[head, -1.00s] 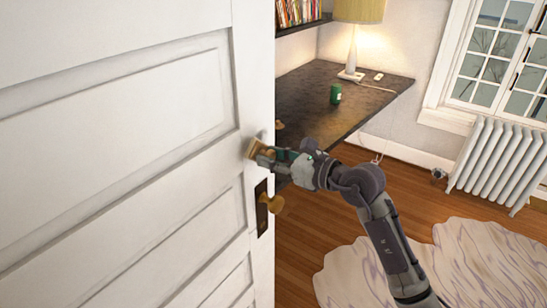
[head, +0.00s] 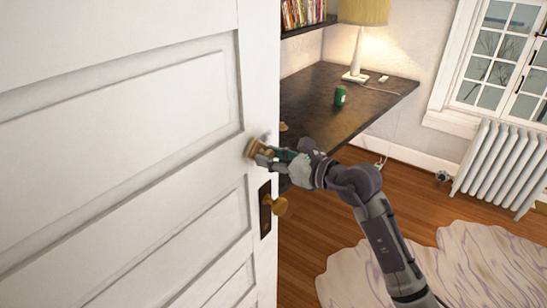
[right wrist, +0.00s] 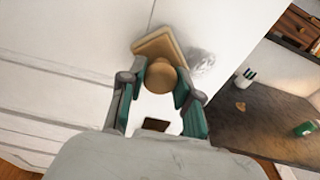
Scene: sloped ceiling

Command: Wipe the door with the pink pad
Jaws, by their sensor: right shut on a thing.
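The white panelled door (head: 120,150) fills the left of the head view, with a brass knob (head: 280,206) on a dark plate. My right gripper (head: 268,154) is at the door's edge stile, above the knob. It is shut on the round handle of a tan, wood-toned pad (head: 252,148); no pink shows on it. In the right wrist view the square pad (right wrist: 146,46) lies at or against the door face; exact contact cannot be told. A grey smudge (right wrist: 201,62) shows on the door just right of the pad. My left gripper is not in view.
Behind the door edge is a dark desk (head: 325,115) with a green can (head: 340,96) and a lamp (head: 357,55). A white radiator (head: 500,165) stands under the window. A pale rug (head: 420,265) lies on the wooden floor.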

